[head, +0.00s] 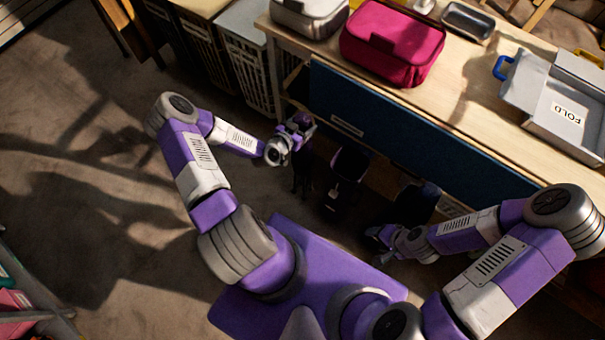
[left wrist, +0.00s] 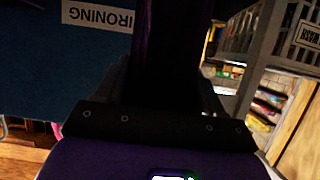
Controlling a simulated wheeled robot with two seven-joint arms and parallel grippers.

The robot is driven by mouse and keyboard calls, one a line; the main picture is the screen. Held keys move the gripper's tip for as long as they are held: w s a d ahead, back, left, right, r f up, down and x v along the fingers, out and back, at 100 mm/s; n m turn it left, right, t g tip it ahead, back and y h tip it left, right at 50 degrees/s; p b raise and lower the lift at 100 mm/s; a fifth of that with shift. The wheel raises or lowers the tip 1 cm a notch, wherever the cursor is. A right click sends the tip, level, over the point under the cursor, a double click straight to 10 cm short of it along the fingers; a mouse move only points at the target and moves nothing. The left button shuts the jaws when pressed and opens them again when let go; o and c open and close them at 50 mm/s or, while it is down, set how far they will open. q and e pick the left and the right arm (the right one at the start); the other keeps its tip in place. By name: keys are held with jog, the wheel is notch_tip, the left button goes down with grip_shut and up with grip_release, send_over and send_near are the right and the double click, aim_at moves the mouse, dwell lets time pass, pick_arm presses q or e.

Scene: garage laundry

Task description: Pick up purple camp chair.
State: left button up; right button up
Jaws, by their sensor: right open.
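The purple camp chair is a dark, folded, upright bundle (left wrist: 172,45) between the fingers of my left gripper (left wrist: 165,95) in the left wrist view. It fills the gap between them, and the gripper looks shut on it. In the head view my left gripper (head: 300,127) is in front of the table's left part, with dark purple fabric (head: 301,119) at its fingers. Dark shapes below it are too shadowed to make out. My right gripper (head: 381,237) is open and low in front of the table, beside a dark bag-like shape.
A wooden-topped table (head: 460,60) with a blue front panel (head: 400,120) holds a magenta case (head: 393,43) and a grey FOLD tray (head: 560,105). Another dark purple item (head: 348,165) stands below the panel. Hampers (head: 245,60) stand at the back left.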

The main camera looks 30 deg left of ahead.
pick_arm(q)
grip_shut()
jog(key=shift+w+r, duration=0.1)
jog(key=shift+r, duration=0.05)
